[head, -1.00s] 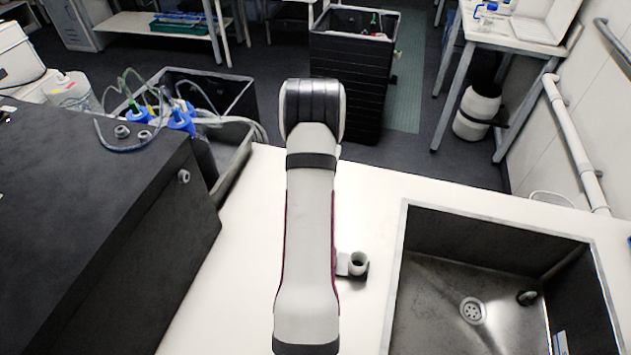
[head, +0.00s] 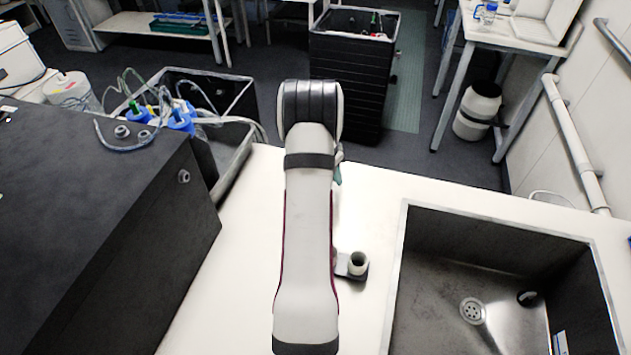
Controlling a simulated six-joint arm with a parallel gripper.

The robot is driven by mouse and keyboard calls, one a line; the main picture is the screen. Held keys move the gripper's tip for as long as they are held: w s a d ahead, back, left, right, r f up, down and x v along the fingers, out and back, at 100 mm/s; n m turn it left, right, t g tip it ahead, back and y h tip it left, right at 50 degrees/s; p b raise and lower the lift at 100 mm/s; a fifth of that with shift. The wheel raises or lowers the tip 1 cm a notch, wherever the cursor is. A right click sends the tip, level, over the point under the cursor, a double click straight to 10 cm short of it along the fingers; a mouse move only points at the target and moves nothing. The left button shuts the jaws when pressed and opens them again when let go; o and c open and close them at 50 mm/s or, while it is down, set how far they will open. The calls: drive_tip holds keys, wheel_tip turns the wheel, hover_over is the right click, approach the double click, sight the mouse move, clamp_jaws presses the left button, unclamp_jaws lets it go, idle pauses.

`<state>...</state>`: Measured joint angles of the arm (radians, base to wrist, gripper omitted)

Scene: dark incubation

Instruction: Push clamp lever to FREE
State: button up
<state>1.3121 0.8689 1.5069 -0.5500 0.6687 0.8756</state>
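I cannot make out a clamp lever or a FREE marking. My arm stands upright in the middle of the head view and covers the bench behind it. My gripper is hidden behind the arm. A small grey-green piece (head: 338,172) shows at the right edge of my arm near its upper joint; I cannot tell whether it is part of my wrist or a separate thing. A short pale cup-like cylinder (head: 358,262) on a dark and white base stands on the white bench (head: 385,195), just right of my arm.
A large dark box (head: 100,220) with small round fittings fills the left. A steel sink (head: 440,270) is sunk into the bench at the right. Blue-capped bottles with tubing (head: 180,120) sit in a dark bin beyond the box. A tall dark bin (head: 350,85) stands behind the bench.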

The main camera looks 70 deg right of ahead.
drive_tip(key=shift+s+a+m+g, duration=0.15)
drive_tip(key=shift+s+m, duration=0.1)
drive_tip(key=shift+m, duration=0.35)
drive_tip(key=shift+s+a+m+g, duration=0.15)
drive_tip(key=shift+s+m, duration=0.05)
drive_tip(key=shift+m, duration=0.4)
drive_tip(key=shift+o, duration=1.4)
drive_tip(key=v, duration=0.4)
drive_tip(key=shift+r, duration=0.25)
